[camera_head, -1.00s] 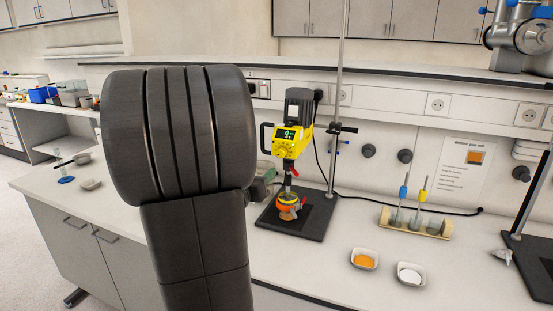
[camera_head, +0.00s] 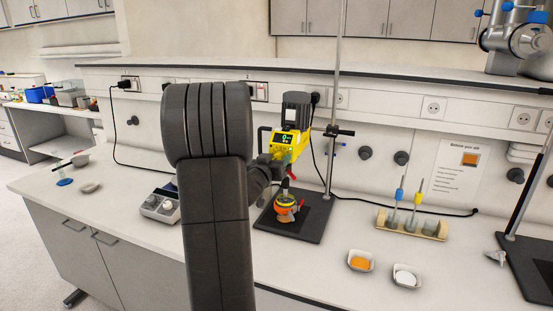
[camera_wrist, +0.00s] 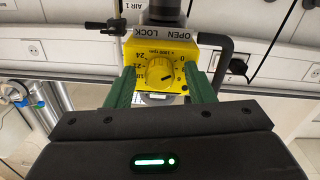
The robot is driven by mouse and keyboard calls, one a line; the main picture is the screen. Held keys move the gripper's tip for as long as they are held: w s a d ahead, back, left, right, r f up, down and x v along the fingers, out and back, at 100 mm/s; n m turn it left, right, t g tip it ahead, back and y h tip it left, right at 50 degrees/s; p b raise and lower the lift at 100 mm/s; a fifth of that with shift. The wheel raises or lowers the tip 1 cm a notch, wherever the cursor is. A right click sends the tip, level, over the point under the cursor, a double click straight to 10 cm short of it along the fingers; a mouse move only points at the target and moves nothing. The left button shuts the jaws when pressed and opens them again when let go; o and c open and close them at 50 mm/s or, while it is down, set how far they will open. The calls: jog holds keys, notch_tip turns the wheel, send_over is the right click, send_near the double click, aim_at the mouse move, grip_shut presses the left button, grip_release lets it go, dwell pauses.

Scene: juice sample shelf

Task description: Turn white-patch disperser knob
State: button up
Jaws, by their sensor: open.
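The yellow disperser (camera_head: 290,140) with a grey motor and a lit green display is clamped to a stand on the bench. In the wrist view its round yellow knob (camera_wrist: 160,73) faces me, with a dark pointer mark and printed numbers around it. A pale band above it reads "OPEN LOCK". My gripper (camera_wrist: 160,80) is open, its green fingers on either side of the knob with gaps between. I cannot tell whether the fingertips touch the yellow housing. In the head view my arm and wrist hide most of the gripper and the disperser's lower left.
An orange-banded vessel (camera_head: 286,207) sits below the disperser on the black stand base (camera_head: 313,222). A tube rack (camera_head: 412,224), an orange-filled dish (camera_head: 361,261) and a white-filled dish (camera_head: 406,276) stand to the right. A grey bench device (camera_head: 160,206) is left of my arm.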

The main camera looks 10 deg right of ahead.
jog(key=c, duration=1)
jog(key=shift+f+m+b, duration=0.1)
jog(key=shift+m+b, duration=0.2)
jog(key=shift+m, duration=0.1)
jog(key=m+b, duration=0.5)
jog(key=m, duration=0.5)
jog(key=shift+m, duration=0.4)
jog(key=shift+y+b, duration=0.3)
jog(key=o, duration=1)
